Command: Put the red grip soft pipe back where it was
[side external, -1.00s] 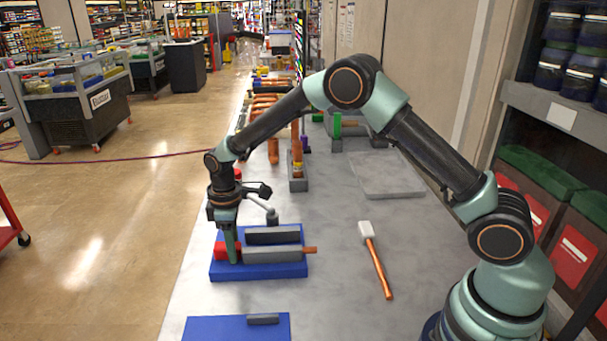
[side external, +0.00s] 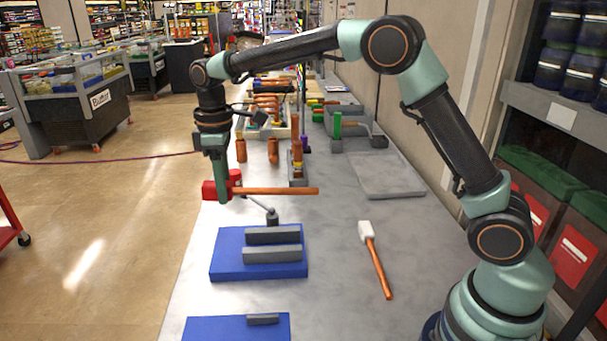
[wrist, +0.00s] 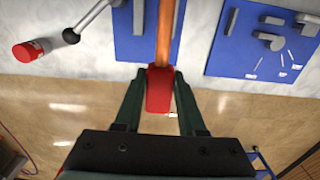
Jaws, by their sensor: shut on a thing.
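The red grip soft pipe has a red block grip (side external: 211,187) and a long copper-coloured pipe (side external: 275,190) pointing right. My gripper (side external: 222,195) is shut on the red grip and holds the pipe roughly level in the air, above and behind the blue base (side external: 230,262). The blue base carries two grey bars (side external: 272,256) with a gap between them. In the wrist view the red grip (wrist: 159,92) sits between my fingers (wrist: 160,112), and the copper pipe (wrist: 165,35) runs away over the grey bar.
A white-headed mallet (side external: 373,255) lies to the right. Another blue base (side external: 225,328) is in front. Upright copper pipes (side external: 297,155) and a grey slab (side external: 385,178) stand farther back.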

